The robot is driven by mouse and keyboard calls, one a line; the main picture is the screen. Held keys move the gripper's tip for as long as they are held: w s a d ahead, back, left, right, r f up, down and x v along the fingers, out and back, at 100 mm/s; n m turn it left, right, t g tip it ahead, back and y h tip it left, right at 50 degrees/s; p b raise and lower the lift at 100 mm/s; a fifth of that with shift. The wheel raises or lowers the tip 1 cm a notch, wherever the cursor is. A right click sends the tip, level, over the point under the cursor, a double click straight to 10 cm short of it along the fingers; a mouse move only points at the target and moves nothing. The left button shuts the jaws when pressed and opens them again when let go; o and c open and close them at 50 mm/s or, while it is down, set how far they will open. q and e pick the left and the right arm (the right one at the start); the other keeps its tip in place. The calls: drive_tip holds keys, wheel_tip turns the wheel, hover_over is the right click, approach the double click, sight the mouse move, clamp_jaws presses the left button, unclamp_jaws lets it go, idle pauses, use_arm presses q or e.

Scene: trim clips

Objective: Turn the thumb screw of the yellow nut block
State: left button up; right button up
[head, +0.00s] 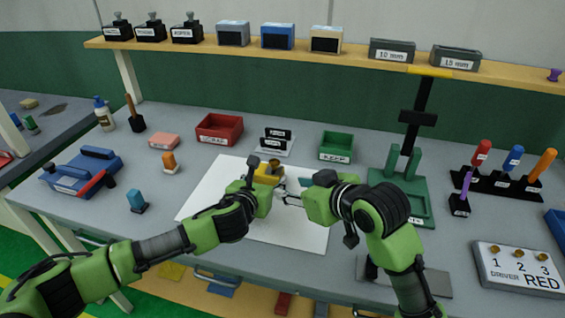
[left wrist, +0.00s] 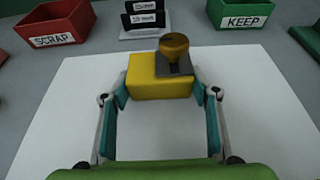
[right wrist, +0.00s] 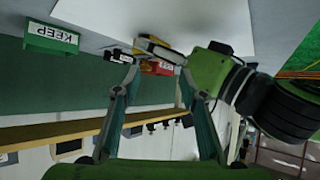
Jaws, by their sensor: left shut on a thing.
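The yellow nut block (left wrist: 150,85) stands on the white sheet in the left wrist view, with a dark grey part and a brass thumb screw (left wrist: 174,46) on top. It also shows in the head view (head: 267,171), partly hidden by my left gripper. My left gripper (left wrist: 160,92) is shut on the block, one finger at each side. My right gripper (head: 284,195) is just right of the block, apart from the screw. In the right wrist view (right wrist: 160,72) its fingers are spread with nothing between them, and the block shows small beyond the tips.
A red SCRAP bin (head: 219,128), a small label stand (head: 274,141) and a green KEEP bin (head: 336,147) stand behind the white sheet (head: 205,194). A green stand (head: 401,185) is close to my right arm. The front part of the sheet is clear.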

sight(275, 161)
drive_tip(key=shift+s+f+n+g, duration=0.4)
drive_tip(key=shift+f+n+g, duration=0.15)
drive_tip(key=shift+g, duration=0.35)
drive_tip(key=shift+w+a+f+n+g, duration=0.15)
drive_tip(key=shift+n+g, duration=0.1)
drive_tip(key=shift+g, duration=0.35)
drive_tip(key=shift+w+r+g+h, duration=0.2)
drive_tip(key=shift+w+g+h, duration=0.3)
drive_tip(key=shift+g, duration=0.3)
drive_tip(key=w+a+r+m+g+h, duration=0.2)
drive_tip(key=w+r+m+h, duration=0.1)
drive_tip(key=w+r, duration=0.65)
drive_tip(key=x, duration=1)
drive_tip(key=shift+a+f, duration=0.1)
drive_tip(key=shift+f, duration=0.1)
clamp_jaws()
